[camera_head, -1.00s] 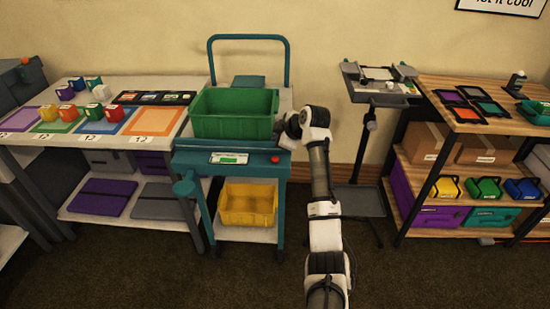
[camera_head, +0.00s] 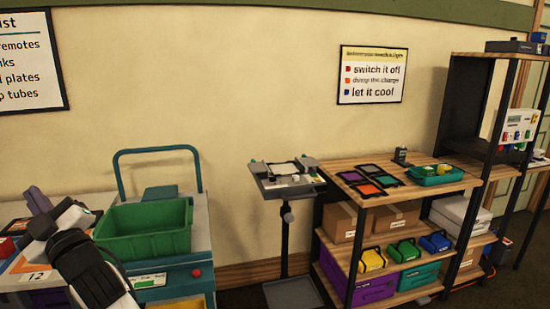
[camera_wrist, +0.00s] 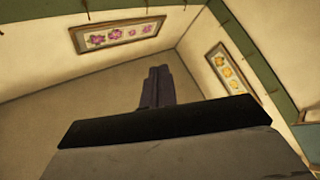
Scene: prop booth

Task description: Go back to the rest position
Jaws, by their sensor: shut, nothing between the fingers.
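My gripper (camera_head: 36,198) is raised at the lower left in the head view, to the left of the green crate, with its dark fingers pointing up. My white and black arm reaches up to it from the bottom edge. In the wrist view the two dark fingers (camera_wrist: 158,85) lie together, shut and empty. They point toward a bare wall and touch nothing there.
A green crate (camera_head: 146,229) sits on the teal cart (camera_head: 178,272) beside my arm. A table with an orange mat (camera_head: 28,264) lies left. A stand with a tray (camera_head: 290,184) and wooden shelves (camera_head: 440,186) stand right.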

